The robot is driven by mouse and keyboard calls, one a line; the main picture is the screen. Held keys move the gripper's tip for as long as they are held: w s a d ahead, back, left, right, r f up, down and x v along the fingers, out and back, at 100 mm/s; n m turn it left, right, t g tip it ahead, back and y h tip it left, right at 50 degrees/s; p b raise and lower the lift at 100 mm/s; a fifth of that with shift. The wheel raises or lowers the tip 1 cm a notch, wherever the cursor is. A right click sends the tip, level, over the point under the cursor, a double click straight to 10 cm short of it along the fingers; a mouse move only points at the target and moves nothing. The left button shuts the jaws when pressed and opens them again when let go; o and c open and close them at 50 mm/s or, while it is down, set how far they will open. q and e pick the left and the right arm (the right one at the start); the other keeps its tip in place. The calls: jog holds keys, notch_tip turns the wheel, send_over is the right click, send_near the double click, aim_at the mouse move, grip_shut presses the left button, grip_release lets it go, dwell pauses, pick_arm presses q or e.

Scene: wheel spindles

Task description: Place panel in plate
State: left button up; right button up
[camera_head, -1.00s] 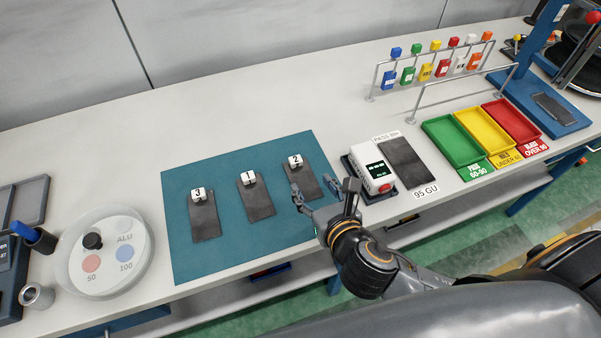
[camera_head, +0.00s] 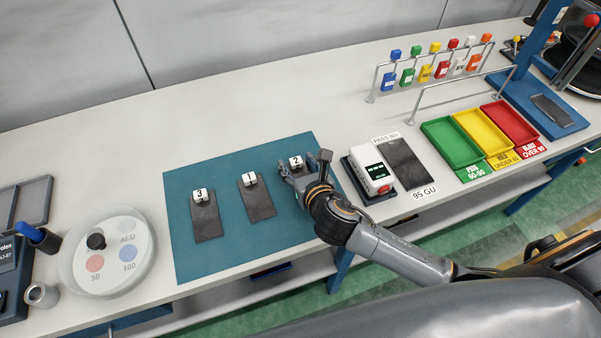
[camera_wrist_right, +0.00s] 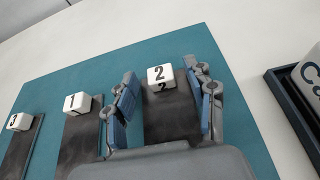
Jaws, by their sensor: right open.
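Three dark panels lie on the teal mat (camera_head: 230,237), each with a white numbered cube at its far end. Panel 3 (camera_head: 206,221) is at left and panel 1 (camera_head: 259,204) is in the middle. Panel 2 (camera_wrist_right: 172,118) is largely hidden in the head view by my right gripper (camera_head: 301,168). Its cube 2 (camera_head: 296,162) shows beyond the fingers. In the right wrist view, my right gripper (camera_wrist_right: 162,107) is open, its blue-padded fingers on either side of panel 2, apart from cube 2 (camera_wrist_right: 161,77). My left gripper is not in view. I cannot tell which thing is the plate.
A white device (camera_head: 371,173) stands close right of my right gripper, beside a dark plate (camera_head: 403,163) marked 95 GU. Green (camera_head: 452,143), yellow (camera_head: 485,132) and red (camera_head: 512,121) trays are farther right. A round dial (camera_head: 112,280) stands at left. The table behind the mat is clear.

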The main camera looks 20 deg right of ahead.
jog(key=c, duration=0.3)
grip_shut()
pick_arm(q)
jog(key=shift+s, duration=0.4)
pick_arm(e)
jog(key=shift+r, duration=0.1)
